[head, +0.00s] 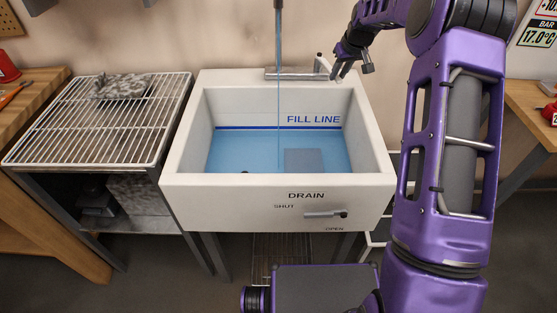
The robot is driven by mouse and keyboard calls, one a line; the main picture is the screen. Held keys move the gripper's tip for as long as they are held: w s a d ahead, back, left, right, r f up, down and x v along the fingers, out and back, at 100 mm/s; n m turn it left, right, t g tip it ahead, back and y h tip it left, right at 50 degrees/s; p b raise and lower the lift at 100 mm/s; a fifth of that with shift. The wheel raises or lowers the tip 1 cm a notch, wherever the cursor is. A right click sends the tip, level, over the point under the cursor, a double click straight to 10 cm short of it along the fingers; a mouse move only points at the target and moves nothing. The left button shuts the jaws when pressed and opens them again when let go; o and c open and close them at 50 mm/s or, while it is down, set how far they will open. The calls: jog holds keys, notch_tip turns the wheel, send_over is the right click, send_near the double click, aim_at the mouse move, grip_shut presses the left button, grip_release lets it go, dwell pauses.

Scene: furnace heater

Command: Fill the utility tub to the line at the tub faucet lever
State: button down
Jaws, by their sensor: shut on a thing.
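The white utility tub (178,150) holds blue water (240,150). The water's back edge lies close below the dark blue fill line (250,128) on the back wall. A thin water stream (278,85) falls from the spout (278,4) at the top of the view. The tub faucet lever (320,62) stands at the right end of the metal faucet body (290,73) on the back rim. My gripper (335,74) is at this lever and shut on it; its fingers partly hide the contact.
A wire rack table (100,120) stands left of the tub. Wooden benches (530,110) stand at both sides.

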jog(key=shift+w+d+n, duration=0.25)
jog(key=shift+d+n, duration=0.25)
jog(key=shift+d, duration=0.2)
jog(key=shift+w+d+n+y+p, duration=0.35)
jog(key=shift+d+n+y+p, duration=0.15)
jog(key=shift+d+n+p, duration=0.3)
jog(key=shift+s+d+f+g, duration=0.1)
jog(key=shift+g, duration=0.2)
dwell(6.2)
